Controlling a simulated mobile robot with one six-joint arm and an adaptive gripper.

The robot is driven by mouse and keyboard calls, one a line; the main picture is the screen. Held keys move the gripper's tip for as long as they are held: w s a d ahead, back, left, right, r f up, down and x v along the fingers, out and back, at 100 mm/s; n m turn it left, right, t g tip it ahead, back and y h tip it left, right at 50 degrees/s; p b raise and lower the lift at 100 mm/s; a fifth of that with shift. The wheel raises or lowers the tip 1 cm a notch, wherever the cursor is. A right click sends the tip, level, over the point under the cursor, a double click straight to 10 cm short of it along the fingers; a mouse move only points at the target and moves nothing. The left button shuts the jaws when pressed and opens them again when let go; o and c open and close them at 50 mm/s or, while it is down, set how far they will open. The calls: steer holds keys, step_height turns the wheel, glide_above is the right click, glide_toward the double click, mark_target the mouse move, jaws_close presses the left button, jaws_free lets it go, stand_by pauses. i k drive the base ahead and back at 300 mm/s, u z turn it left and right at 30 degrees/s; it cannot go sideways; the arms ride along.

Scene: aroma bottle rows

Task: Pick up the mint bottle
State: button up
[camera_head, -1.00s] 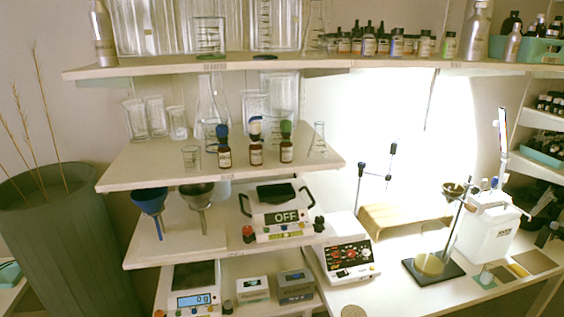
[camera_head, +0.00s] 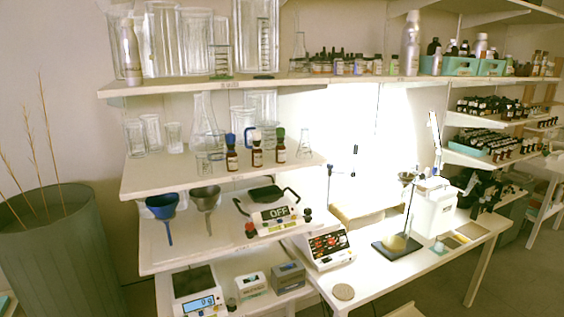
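Three small amber bottles with pale labels stand upright in a row on the second shelf. The labels are too small to read, so I cannot tell for certain which is mint. Many more small dark bottles (camera_head: 345,66) stand on the top shelf, and others (camera_head: 490,107) fill the racks at the right. My gripper is not in view.
Glass beakers (camera_head: 150,132) and a flask (camera_head: 203,118) stand beside and behind the row. Funnels (camera_head: 205,195) and a hotplate reading OFF (camera_head: 275,213) sit on the shelf below. A scale (camera_head: 200,300) is lower. A tall grey planter (camera_head: 60,250) stands left; floor shows at front right.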

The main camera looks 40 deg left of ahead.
mark_target(280, 150)
steer(key=z, duration=0.15)
steer(key=k, duration=0.85)
steer(key=u, duration=2.15)
steer(key=i, duration=1)
